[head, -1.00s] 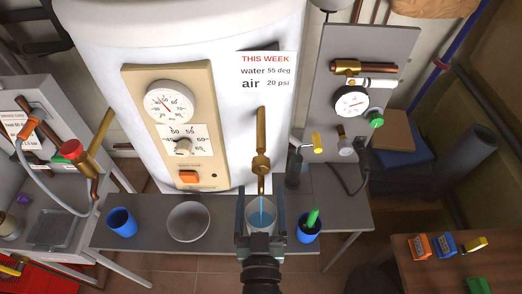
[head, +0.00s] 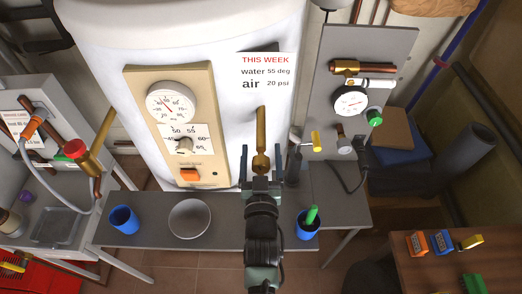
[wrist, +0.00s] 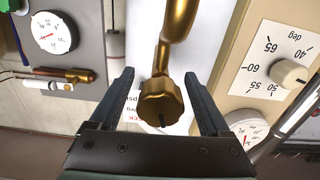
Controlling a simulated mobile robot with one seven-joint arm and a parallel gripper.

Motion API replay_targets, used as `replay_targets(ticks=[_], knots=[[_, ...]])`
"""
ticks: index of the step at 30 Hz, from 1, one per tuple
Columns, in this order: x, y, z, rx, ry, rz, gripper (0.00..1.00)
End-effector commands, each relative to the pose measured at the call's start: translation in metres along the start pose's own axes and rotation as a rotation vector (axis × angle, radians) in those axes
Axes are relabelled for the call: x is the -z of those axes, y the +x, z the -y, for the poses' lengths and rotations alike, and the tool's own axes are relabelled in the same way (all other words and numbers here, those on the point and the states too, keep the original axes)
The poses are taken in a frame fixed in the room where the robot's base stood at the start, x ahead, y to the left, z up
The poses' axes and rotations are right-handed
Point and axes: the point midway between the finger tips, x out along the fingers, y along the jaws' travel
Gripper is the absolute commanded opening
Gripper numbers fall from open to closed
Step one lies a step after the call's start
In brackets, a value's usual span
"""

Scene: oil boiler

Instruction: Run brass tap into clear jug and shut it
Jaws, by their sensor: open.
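The brass tap (head: 261,130) hangs on the front of the white tank in the head view. Its round brass knob (wrist: 160,103) shows large in the wrist view. My gripper (head: 261,152) is open, with one finger on each side of the knob; in the wrist view gaps show between the knob and both fingers (wrist: 159,76). The clear jug is hidden behind my gripper and wrist in the head view and is not in the wrist view. The tap's outlet is hidden too, so I cannot tell whether water runs or how full the jug is.
A blue cup (head: 123,219) and a grey bowl (head: 189,219) stand left on the grey bench (head: 155,233). A blue cup with a green handle (head: 307,224) stands right. A dark cylinder (head: 293,165) is close right of the tap. The cream dial panel (head: 208,125) is left.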

Motion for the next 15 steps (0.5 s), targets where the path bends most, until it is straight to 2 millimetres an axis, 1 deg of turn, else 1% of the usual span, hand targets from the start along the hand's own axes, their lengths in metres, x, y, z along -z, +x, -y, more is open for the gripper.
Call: replay_targets(ticks=[4,12,14,15], knots=[[-0.0001,0.0067,0.001,0.001,0.001,0.0,0.81],[-0.0001,0.0072,0.0006,0.001,0.001,0.001,0.81],[-0.0001,0.0072,0.0006,0.001,0.001,0.001,0.7],[-0.0001,0.0071,0.0006,0.001,0.001,0.001,0.63]])
